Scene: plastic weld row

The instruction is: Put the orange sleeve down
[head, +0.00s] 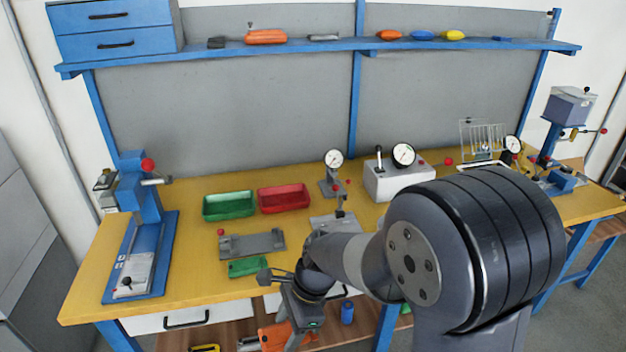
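My gripper (297,318) hangs at the front edge of the yellow bench, low in the head view, seen from behind and above. Its fingertips are not clear, so I cannot tell whether it is open, shut or holding anything. An orange object (273,337) shows just below and left of it, over the wooden lower shelf; I cannot tell whether it is the sleeve or whether the gripper touches it. Another orange piece (389,35) lies on the blue upper shelf beside a blue piece (422,35) and a yellow one (453,35).
A green tray (229,205) and red tray (284,198) stand on the bench (200,293). A grey fixture (252,244) and green part (248,267) lie in front. A blue press (140,215) stands left; dial gauges (403,154) stand behind my arm.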

